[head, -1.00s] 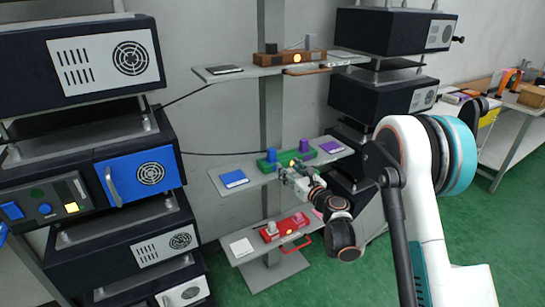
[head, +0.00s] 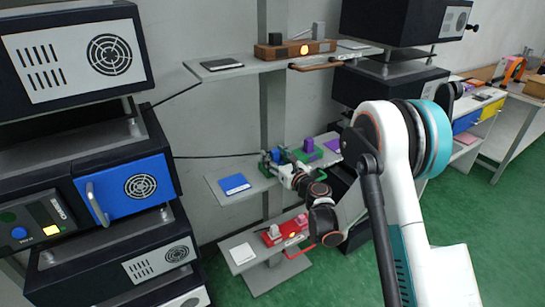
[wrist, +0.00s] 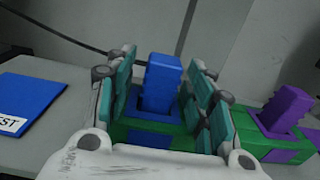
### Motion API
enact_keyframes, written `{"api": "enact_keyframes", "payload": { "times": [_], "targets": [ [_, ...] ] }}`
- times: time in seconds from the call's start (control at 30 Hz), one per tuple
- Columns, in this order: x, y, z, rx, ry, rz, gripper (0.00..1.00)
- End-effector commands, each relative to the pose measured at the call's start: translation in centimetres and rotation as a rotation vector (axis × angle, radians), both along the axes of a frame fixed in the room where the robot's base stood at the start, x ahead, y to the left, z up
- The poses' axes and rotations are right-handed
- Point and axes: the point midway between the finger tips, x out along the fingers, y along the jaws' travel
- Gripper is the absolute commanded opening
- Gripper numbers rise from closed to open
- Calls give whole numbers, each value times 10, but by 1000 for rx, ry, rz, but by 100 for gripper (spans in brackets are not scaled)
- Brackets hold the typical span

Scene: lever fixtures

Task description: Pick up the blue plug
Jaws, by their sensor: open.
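The blue plug (wrist: 161,82) stands upright in a blue socket on the green fixture (wrist: 192,142) on the middle shelf. In the head view the plug (head: 279,154) is small and partly covered by my gripper. My gripper (wrist: 165,95) is open, with its teal fingers on the left and right sides of the blue plug. A small gap shows on the left; on the right I cannot tell whether the finger touches. In the head view my gripper (head: 271,163) is at the fixture's left part.
A purple plug (wrist: 288,105) stands to the right on the same fixture. A blue card (wrist: 30,105) lies left on the shelf. The upper shelf (head: 235,68) holds a brown fixture; the lower shelf (head: 268,285) holds a red one. Black equipment boxes stand on both sides.

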Motion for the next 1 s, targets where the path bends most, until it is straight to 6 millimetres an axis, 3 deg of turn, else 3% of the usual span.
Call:
{"api": "enact_keyframes", "payload": {
  "times": [0.13,0.33,0.77,1.0],
  "targets": [
    [0,0,0,0,0,0,46],
    [0,0,0,0,0,0,1],
    [0,0,4,0,0,0,0],
    [0,0,32,0,0,0,0]
  ]
}}
